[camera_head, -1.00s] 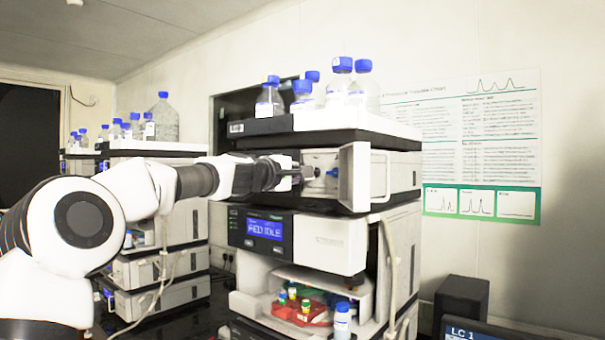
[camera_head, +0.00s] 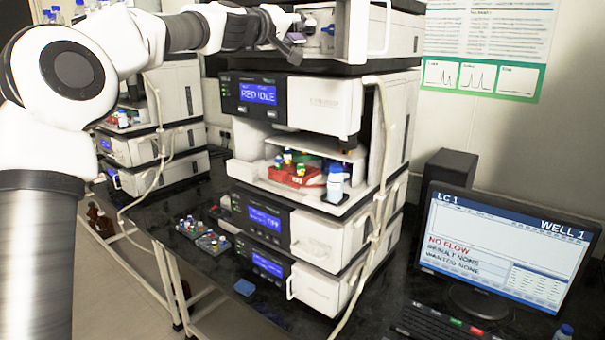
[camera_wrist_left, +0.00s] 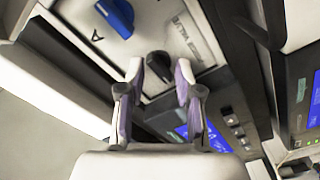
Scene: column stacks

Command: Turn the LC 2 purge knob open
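My left gripper (camera_head: 291,36) reaches into the open front of the top module (camera_head: 400,28) of the near stack. In the left wrist view, its two fingers (camera_wrist_left: 160,73) are apart, one on each side of a black knob (camera_wrist_left: 159,64) on a light panel. A small gap seems to show beside the knob; I cannot tell whether the fingers touch it. Printed lettering that seems to read "VALVE" is beside the knob. A blue knob (camera_wrist_left: 117,16) sits farther up the panel, near a letter A. The stack's own label is not readable. My right gripper is not in view.
An open white door (camera_head: 367,30) stands just right of the gripper. Below are a RED IDLE display (camera_head: 258,94), a red vial tray (camera_head: 294,176) and a white bottle (camera_head: 335,184). A monitor (camera_head: 503,242) showing LC 1 and NO FLOW stands right. Another stack (camera_head: 150,150) stands left.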

